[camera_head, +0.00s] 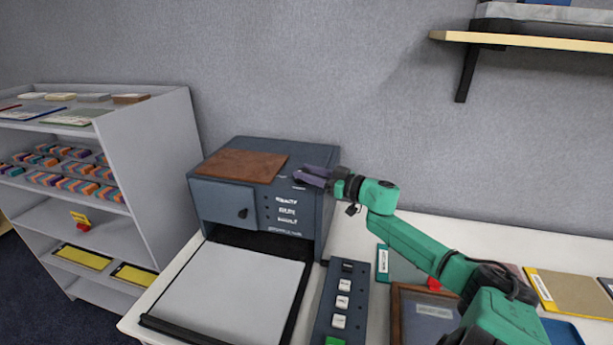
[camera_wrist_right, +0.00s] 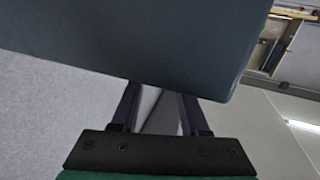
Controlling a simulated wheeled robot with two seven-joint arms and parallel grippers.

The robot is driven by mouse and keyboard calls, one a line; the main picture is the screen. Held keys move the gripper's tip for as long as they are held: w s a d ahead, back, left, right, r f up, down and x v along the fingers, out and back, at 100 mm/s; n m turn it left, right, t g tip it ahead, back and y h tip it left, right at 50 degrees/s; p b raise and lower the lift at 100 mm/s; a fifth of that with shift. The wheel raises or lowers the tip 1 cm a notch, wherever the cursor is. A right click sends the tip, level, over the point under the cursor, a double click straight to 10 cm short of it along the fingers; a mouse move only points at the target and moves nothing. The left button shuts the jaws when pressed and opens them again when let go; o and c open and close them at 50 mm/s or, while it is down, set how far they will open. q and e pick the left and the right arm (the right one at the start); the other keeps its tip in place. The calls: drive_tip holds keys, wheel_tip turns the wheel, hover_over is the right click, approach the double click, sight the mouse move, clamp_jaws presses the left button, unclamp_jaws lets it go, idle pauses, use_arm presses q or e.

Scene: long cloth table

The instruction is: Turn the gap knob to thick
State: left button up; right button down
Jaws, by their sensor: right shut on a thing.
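A dark blue-grey machine (camera_head: 325,212) stands on the table against the wall, with a brown panel on top and white labels on its front. My right gripper (camera_head: 303,176) reaches in from the right to the machine's upper right front, by small white markings. It is shut on what I take to be the gap knob, which the fingers hide. Its setting cannot be read. In the right wrist view the machine's body (camera_wrist_right: 150,40) fills the top and covers the fingertips; the two finger bases show below it. My left gripper is not in view.
A sheet-covered tray (camera_head: 235,290) extends in front of the machine. A button strip (camera_head: 326,318) lies to its right, with a brown frame (camera_head: 397,310) beyond. A grey shelf unit (camera_head: 160,150) stands left. A wall shelf (camera_head: 530,41) is at upper right.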

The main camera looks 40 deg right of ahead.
drive_tip(key=n+y+b, duration=0.1)
drive_tip(key=y, duration=0.1)
drive_tip(key=n+g+y+b, duration=0.1)
drive_tip(key=shift+w+d+n+g+y+b, duration=0.1)
drive_tip(key=shift+d+n+g+y+b, duration=0.2)
drive_tip(key=shift+n+y+b, duration=0.1)
drive_tip(key=shift+n+g+y+b, duration=0.6)
drive_tip(key=shift+n+g+y, duration=0.2)
drive_tip(key=shift+y, duration=0.4)
drive_tip(key=shift+n+g+y, duration=0.4)
drive_tip(key=shift+c, duration=2.1)
unclamp_jaws()
